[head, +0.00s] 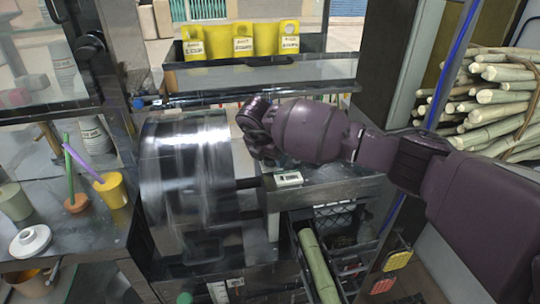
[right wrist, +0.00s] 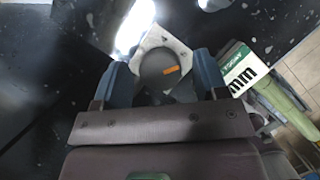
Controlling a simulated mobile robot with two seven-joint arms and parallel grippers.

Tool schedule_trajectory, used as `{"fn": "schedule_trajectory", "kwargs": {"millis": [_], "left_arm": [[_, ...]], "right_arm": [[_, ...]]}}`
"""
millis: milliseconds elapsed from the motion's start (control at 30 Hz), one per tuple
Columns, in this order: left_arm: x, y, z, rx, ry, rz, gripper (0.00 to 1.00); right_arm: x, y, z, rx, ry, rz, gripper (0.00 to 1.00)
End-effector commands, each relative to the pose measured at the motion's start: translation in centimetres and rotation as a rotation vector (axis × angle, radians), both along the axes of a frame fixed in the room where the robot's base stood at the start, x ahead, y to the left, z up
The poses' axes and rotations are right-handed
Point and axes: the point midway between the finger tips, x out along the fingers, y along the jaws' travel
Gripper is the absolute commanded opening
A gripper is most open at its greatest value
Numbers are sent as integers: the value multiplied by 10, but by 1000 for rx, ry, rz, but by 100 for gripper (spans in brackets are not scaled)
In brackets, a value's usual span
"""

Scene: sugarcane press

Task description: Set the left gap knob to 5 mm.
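In the right wrist view a round dark grey knob (right wrist: 158,70) with an orange mark sits on a white plate (right wrist: 178,44). My right gripper (right wrist: 162,65) has its two blue fingers apart, one on each side of the knob, with small gaps seeming to show. A readout with "mm" and a green strip (right wrist: 238,68) is right of the knob; its number is not legible. In the head view my right gripper (head: 252,132) is beside the shiny metal drum (head: 185,165) and hides the knob. A small white display (head: 288,179) lies just below it. My left gripper is not in view.
Cut cane (head: 490,100) is stacked at the right. A dark crate (head: 345,240) with a cane stalk is below. Cups (head: 112,190) stand on the left counter.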

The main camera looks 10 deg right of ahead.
Motion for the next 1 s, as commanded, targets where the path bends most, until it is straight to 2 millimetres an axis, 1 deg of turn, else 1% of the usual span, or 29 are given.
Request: {"fn": "schedule_trajectory", "kwargs": {"millis": [167, 267, 367, 700, 900, 1000], "left_arm": [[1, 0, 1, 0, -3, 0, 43], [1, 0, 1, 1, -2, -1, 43], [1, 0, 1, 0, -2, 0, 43], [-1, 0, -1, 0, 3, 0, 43], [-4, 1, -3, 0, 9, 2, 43], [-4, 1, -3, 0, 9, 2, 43]], "right_arm": [[0, 0, 1, 0, 0, 0, 67], [-1, 2, 7, 0, -1, 0, 67], [-4, 5, 19, 1, -3, 1, 67], [-21, 22, 75, 0, -3, 2, 67], [-27, 28, 95, 1, -2, 1, 67], [-29, 29, 99, -1, -1, 0, 67]]}}
